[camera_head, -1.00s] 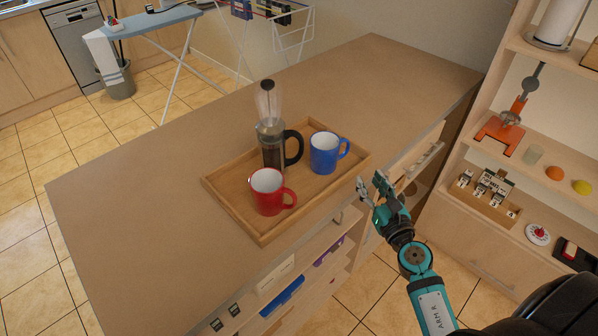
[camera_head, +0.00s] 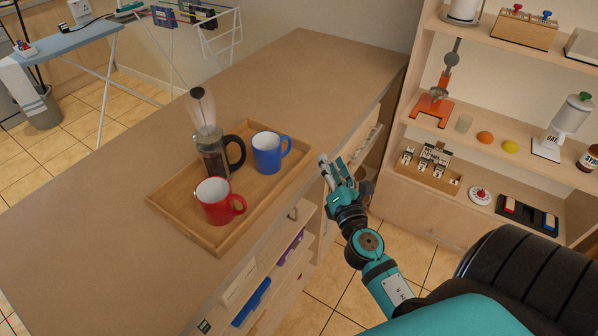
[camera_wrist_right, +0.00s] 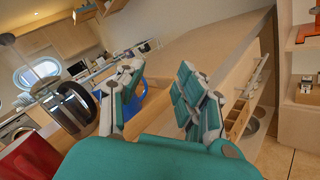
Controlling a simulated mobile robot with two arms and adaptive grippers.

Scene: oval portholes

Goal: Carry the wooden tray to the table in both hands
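The wooden tray (camera_head: 262,190) lies on the wooden counter near its right edge. On it stand a red mug (camera_head: 214,208), a blue mug (camera_head: 267,157) and a glass coffee press (camera_head: 213,155) with a black handle. My right gripper (camera_head: 330,163) is just right of the tray's right corner, beyond the counter edge, apart from the tray in the head view. In the right wrist view its fingers (camera_wrist_right: 155,97) are spread, with nothing clearly held; the left finger partly hides the blue mug (camera_wrist_right: 134,103). The red mug (camera_wrist_right: 30,158) is cut off there. My left gripper is not in view.
The counter (camera_head: 110,160) is clear left of and behind the tray. Open shelves and drawers lie under its right edge. A shelf unit (camera_head: 425,130) with jars, fruit and an orange tool stands at the right. An ironing board (camera_head: 70,42) stands beyond the counter.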

